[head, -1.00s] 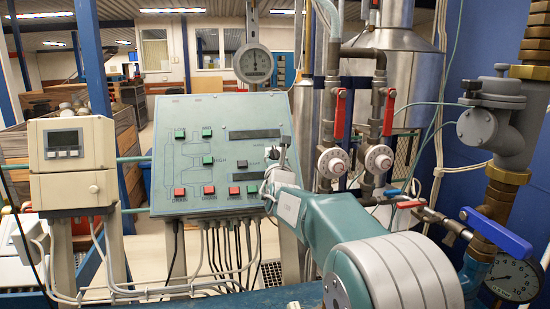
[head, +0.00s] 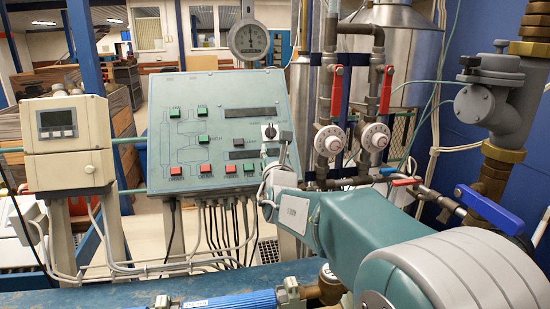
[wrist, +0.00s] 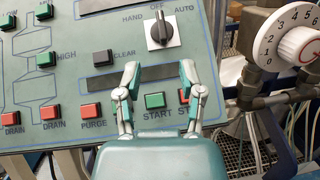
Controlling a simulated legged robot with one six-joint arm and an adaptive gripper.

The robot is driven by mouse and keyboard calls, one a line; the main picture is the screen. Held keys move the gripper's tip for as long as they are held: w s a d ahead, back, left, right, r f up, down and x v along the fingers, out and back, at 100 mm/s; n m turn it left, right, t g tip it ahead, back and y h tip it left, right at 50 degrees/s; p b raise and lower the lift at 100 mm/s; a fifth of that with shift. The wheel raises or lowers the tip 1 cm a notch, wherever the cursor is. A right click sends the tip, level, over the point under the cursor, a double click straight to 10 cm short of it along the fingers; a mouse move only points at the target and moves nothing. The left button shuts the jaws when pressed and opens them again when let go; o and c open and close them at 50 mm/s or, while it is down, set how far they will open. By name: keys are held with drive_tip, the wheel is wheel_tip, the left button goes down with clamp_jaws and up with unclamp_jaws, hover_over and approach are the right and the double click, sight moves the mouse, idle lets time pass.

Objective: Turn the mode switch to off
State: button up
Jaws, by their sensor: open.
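The mode switch (wrist: 161,30) is a black knob on a light square plate, with HAND, OFF and AUTO marked around it. Its handle looks near upright in the wrist view; the exact setting is hard to tell. It also shows in the head view (head: 270,132) at the right side of the green sloping panel (head: 160,150). My gripper (wrist: 160,82) is open and empty, its fingers apart in front of the panel, below the switch in the wrist view. In the head view my gripper (head: 275,158) is just below the switch, its fingers partly overlapping each other.
Green START (wrist: 155,101), red PURGE (wrist: 92,112) and black CLEAR (wrist: 103,57) buttons surround the fingers. A white numbered dial (wrist: 296,42) on pipework stands to the right. A blue pipe (head: 230,301) lies along the front. A beige meter box (head: 68,125) stands left.

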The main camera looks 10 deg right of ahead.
drive_tip(key=shift+s+a+f, duration=0.1)
drive_tip(key=shift+s+f, duration=0.05)
drive_tip(key=shift+s, duration=0.65)
drive_tip(key=shift+s+a+f, duration=0.1)
drive_tip(key=shift+s+f, duration=0.05)
drive_tip(key=shift+s, duration=0.6)
drive_tip(key=s+d+f+m+g+h, duration=0.1)
drive_tip(key=s+d+m+g+h, duration=0.35)
drive_tip(key=s+d+m, duration=0.4)
drive_tip(key=s+d+f+m+g+h, duration=0.2)
drive_tip(key=s+d+m+g+h, duration=0.25)
drive_tip(key=s+m, duration=0.6)
drive_tip(key=s+a+f+m+g+y, duration=0.2)
drive_tip(key=s+a+f+m+y, duration=0.3)
drive_tip(key=s+f+m, duration=0.1)
drive_tip(key=s+a+f+m+g+y, duration=0.3)
drive_tip(key=s+a+f+m+y, duration=0.3)
drive_tip(key=s+m, duration=0.2)
drive_tip(key=shift+s+a+m, duration=0.2)
drive_tip(key=shift+s+m, duration=0.1)
drive_tip(key=shift+s, duration=0.85)
